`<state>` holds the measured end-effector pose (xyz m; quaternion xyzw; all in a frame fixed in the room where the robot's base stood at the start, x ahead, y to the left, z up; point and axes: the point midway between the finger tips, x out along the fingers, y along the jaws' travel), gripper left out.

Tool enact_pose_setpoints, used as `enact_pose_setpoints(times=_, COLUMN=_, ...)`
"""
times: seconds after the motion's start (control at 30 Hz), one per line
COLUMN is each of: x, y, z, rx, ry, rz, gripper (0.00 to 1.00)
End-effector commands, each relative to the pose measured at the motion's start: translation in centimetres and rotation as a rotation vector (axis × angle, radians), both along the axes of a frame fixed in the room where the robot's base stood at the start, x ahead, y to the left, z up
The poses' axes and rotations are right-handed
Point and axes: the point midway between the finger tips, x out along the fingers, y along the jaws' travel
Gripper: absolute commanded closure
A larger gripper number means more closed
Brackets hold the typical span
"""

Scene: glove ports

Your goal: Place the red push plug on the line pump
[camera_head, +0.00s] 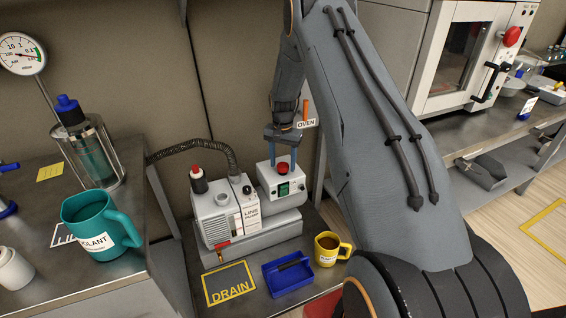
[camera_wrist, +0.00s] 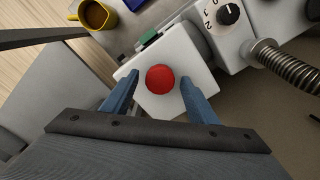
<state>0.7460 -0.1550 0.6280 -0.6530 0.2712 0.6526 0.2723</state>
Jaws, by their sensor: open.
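A round red knob, which looks like the red push plug (camera_head: 283,168), sits on top of a small white box (camera_head: 283,191) with a green display; it also shows in the wrist view (camera_wrist: 160,78). The line pump (camera_head: 217,217), a pale grey unit labelled LINE, stands just left of that box. My gripper (camera_head: 283,161) is open, pointing down over the box. In the wrist view its blue fingers (camera_wrist: 159,84) are on either side of the red knob, with gaps between. A black fitting with a red top (camera_head: 197,179) stands on the pump.
A ribbed hose (camera_head: 196,147) arches from the pump to the left. A blue tray (camera_head: 289,275), a yellow mug (camera_head: 331,249) and a yellow DRAIN frame (camera_head: 230,285) lie in front. A teal mug (camera_head: 97,225) stands on the left bench. An orange-handled OVEN tag (camera_head: 306,123) hangs behind.

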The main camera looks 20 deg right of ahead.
Motion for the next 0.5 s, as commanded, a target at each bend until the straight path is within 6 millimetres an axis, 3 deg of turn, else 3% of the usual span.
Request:
enact_pose_setpoints(times=0.27, x=0.1, y=0.0, z=1.5, rx=-0.001, ry=-0.004, rz=0.000, gripper=0.46)
enact_pose_setpoints(times=0.5, x=0.1, y=0.0, z=6.2, rx=-0.001, ry=-0.004, rz=0.000, gripper=0.46)
